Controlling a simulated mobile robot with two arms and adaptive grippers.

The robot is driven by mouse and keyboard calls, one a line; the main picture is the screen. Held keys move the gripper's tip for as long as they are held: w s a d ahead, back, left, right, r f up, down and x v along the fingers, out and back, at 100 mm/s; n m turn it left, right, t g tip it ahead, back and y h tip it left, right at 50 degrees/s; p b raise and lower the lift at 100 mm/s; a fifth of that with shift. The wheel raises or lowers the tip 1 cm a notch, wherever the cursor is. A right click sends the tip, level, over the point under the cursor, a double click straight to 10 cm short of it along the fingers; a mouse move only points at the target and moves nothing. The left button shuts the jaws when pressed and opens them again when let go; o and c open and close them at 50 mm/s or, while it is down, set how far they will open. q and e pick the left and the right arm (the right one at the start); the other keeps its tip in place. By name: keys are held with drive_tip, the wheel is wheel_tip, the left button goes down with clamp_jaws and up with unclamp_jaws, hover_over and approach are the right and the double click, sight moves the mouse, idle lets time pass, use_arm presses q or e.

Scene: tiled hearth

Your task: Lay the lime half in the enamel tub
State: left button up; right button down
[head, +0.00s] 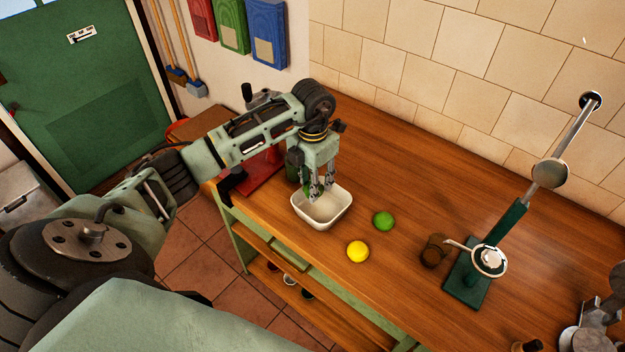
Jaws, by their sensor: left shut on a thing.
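The enamel tub (341,213) is a white, open rectangular tub standing on the wooden counter near its front edge. My left gripper (319,192) points down over the tub's back left part. It is shut on a small green thing, the lime half (309,190), which is mostly hidden by the fingers. The lime half shows at the level of the tub's rim; I cannot tell whether it touches the tub. My right gripper is not in view.
A green round fruit (383,221) and a yellow one (358,251) lie right of the tub. Farther right are a brown cup (434,250) and a green-based lever press (467,285). A red object (262,172) stands behind my left arm. The back counter is clear.

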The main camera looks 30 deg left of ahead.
use_arm(q)
drive_tip(key=o, duration=1)
drive_tip(key=shift+o, duration=0.6)
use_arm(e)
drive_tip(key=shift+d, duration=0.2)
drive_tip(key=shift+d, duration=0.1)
use_arm(q)
wheel_tip(320, 180, up, 12)
